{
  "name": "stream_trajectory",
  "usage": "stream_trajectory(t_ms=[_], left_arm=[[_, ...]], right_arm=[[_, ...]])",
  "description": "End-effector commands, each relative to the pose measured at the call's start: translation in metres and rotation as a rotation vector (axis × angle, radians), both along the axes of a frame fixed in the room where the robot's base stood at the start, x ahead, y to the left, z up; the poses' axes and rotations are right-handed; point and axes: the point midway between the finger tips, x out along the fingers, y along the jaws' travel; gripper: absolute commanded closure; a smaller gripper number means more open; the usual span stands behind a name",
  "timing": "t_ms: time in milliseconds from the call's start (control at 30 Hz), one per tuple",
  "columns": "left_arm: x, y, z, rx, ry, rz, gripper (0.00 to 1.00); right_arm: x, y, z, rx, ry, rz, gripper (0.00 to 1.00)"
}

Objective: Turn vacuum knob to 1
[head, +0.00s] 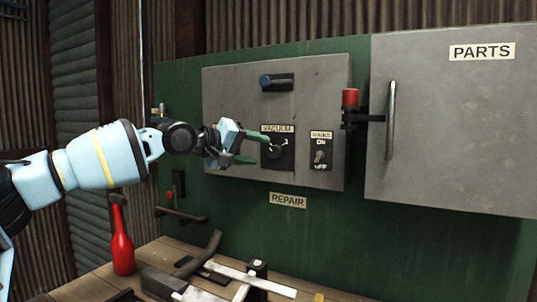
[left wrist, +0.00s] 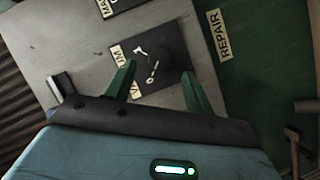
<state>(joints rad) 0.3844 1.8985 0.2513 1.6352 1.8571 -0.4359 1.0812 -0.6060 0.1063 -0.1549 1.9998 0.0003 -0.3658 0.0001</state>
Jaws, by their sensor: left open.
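The vacuum knob (head: 274,151) is dark and sits on a black plate (head: 285,163) under a VACUUM label (head: 278,128), on a grey panel. White marks show around it; its setting is hard to read. My left gripper (head: 262,149) is open, its two green fingers pointing at the plate, one higher and one lower, close to the knob. In the left wrist view the black plate (left wrist: 150,42) with white marks lies between and beyond the spread fingers (left wrist: 159,70). The knob is hard to make out there against the plate, and contact cannot be told. My right gripper is not in view.
A MAINS ON/OFF switch (head: 320,157) is just right of the knob plate, and a blue-ended knob (head: 267,80) is above. A red-topped lever (head: 350,97) and the grey PARTS cabinet (head: 455,130) stand right. Tools and a red bottle (head: 122,250) are on the bench below.

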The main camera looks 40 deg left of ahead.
Motion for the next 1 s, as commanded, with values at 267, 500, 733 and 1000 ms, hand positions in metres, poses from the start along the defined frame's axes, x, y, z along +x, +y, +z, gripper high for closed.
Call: stream_trajectory(t_ms=[267, 500, 733, 1000], left_arm=[[0.026, -0.003, -0.008, 0.001, 0.004, 0.001, 0.47], [0.042, -0.005, -0.010, 0.000, 0.001, 0.001, 0.47], [0.047, -0.006, -0.010, 0.000, -0.001, -0.001, 0.47], [0.046, -0.006, -0.010, 0.000, -0.002, 0.000, 0.54]], right_arm=[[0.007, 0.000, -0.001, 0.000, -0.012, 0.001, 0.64], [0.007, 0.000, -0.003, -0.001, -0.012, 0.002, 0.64], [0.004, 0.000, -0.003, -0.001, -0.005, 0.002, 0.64], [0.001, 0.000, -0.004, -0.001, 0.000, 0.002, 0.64]])
